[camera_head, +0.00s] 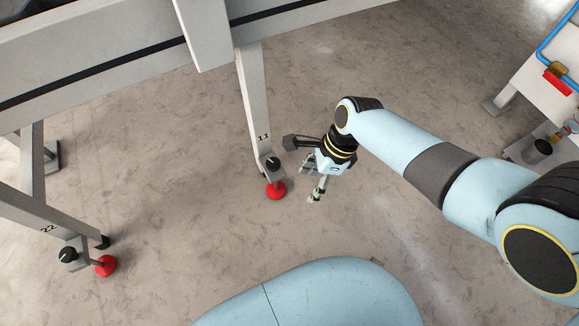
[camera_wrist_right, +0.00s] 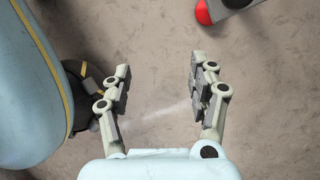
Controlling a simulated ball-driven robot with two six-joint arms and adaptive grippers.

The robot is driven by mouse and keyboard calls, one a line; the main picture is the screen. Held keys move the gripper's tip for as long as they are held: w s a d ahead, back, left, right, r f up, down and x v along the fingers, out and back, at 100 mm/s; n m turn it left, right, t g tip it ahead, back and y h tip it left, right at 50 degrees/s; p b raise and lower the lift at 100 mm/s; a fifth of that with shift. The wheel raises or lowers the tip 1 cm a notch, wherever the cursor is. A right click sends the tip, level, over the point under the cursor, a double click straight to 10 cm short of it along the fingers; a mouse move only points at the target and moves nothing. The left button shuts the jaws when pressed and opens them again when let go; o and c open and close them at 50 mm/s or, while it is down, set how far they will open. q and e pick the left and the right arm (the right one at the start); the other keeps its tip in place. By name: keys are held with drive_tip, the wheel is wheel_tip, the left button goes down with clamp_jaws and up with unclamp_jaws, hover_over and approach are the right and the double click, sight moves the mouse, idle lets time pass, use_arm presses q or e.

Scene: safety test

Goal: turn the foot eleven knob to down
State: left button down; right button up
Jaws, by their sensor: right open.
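The foot marked 11 is the lower end of a grey leg (camera_head: 254,98) in the head view. In the right wrist view my right gripper (camera_wrist_right: 158,85) is open over bare floor. My left gripper is not in view.
A long grey beam (camera_head: 100,55) crosses above. A white frame with blue pipe (camera_head: 545,50) stands at the far right. The floor between is clear.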

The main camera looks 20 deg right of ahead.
drive_tip(key=t, duration=0.1)
approach(274, 163)
drive_tip(key=b+x, duration=0.6)
drive_tip(key=shift+s+f, duration=0.1)
drive_tip(key=shift+f, duration=0.3)
drive_tip(key=shift+a+f+t+b, duration=0.2)
drive_tip(key=shift+f+t+b, duration=0.1)
drive_tip(key=shift+f+b, duration=0.25)
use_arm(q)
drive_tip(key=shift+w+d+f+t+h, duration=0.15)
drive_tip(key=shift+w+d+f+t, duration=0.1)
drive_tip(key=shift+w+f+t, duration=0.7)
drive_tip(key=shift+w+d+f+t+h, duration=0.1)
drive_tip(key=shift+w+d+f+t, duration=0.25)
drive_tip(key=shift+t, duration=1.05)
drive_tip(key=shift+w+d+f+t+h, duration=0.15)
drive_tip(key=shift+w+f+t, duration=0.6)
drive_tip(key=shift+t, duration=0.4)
use_arm(e)
drive_tip(key=shift+w+a+f, duration=0.25)
drive_tip(key=shift+f, duration=0.2)
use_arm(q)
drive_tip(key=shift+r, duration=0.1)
